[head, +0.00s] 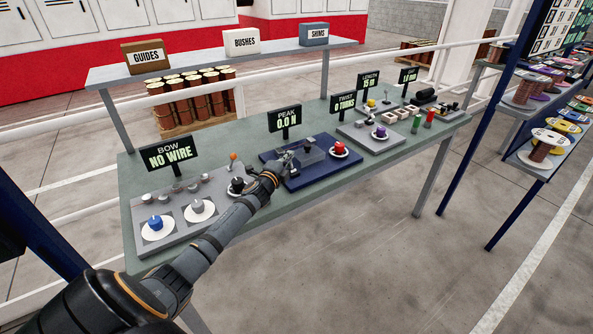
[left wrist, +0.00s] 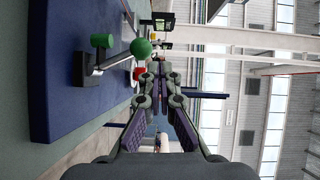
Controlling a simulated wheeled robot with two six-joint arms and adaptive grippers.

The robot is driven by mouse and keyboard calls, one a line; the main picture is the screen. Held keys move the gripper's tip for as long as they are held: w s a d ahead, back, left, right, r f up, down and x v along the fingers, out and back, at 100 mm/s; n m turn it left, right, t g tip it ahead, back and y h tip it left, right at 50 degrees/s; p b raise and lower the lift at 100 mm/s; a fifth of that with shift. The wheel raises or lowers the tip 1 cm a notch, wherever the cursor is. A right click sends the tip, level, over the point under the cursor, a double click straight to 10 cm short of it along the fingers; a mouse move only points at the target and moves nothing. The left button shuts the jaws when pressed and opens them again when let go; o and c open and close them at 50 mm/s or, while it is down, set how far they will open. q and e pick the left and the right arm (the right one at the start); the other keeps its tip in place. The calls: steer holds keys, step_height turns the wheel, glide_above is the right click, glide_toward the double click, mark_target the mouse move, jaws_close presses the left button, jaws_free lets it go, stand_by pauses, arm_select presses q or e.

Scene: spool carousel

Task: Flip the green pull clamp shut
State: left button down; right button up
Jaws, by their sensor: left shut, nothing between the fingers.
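A green ball knob (left wrist: 140,47) shows in the left wrist view, with a grey bar (left wrist: 110,63) near it that stands off the blue board. A short green cylinder (left wrist: 102,40) is beside it. I cannot tell for sure which green part is the clamp's handle or how far it is flipped. My left gripper (head: 283,162) is over the left part of the blue board (head: 318,172) and hides what is behind it. In the left wrist view its fingers (left wrist: 158,70) are together and empty, close beside the green ball. My right gripper is not in view.
A red knob (head: 340,147) on a white disc sits at the board's right. The PEAK display (head: 286,120) stands behind, reading 0.0 N. A grey plate with blue and grey knobs is at the left, and an orange-tipped lever (head: 233,157) stands there. The table's front strip is bare.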

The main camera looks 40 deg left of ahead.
arm_select(q)
steer(key=shift+w+a, duration=0.25)
steer(key=shift+a, duration=0.35)
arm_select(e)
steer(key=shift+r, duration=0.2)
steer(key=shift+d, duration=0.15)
